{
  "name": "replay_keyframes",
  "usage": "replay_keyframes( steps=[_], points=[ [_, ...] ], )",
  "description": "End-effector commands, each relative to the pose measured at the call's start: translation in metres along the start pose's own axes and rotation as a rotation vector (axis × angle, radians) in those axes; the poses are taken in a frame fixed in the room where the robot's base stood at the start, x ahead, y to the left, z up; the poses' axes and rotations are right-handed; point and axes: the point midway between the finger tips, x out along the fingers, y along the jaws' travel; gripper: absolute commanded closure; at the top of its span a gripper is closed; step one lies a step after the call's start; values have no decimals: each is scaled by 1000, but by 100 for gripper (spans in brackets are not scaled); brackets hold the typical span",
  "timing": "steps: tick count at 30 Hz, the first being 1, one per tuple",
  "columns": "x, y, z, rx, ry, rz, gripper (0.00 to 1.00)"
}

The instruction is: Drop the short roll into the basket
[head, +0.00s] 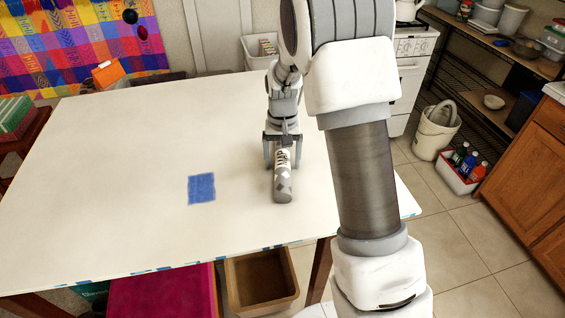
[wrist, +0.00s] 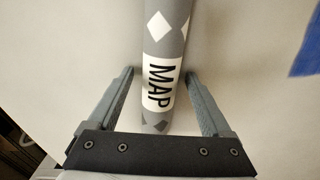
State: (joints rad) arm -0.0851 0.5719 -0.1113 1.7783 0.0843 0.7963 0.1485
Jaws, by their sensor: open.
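A grey roll (head: 283,187) with white diamonds and a "MAP" label lies on the white table, right of its middle. My gripper (head: 282,164) is open over the roll's far part. In the wrist view the roll (wrist: 163,35) lies between the two fingers of my gripper (wrist: 161,73), with a visible gap on each side. The roll's far end is hidden in the wrist view. A brown open basket-like bin (head: 262,286) stands below the table's front edge and looks empty; its far part is hidden by the table.
A blue square (head: 201,188) lies flat on the table (head: 110,180), left of the roll; the rest of the tabletop is clear. A magenta bin (head: 160,297) stands left of the brown one. A white crate with bottles (head: 458,181) and a pail (head: 433,140) stand on the floor at right.

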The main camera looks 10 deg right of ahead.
Motion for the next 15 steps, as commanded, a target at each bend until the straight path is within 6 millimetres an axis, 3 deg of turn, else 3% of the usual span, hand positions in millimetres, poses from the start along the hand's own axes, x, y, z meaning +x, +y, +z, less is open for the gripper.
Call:
replay_keyframes(
  steps=[1,12,15],
  points=[
    [0,0,0,0,0,0,20],
    [0,0,0,0,1,0,87],
    [-1,0,0,0,1,0,100]
  ],
)
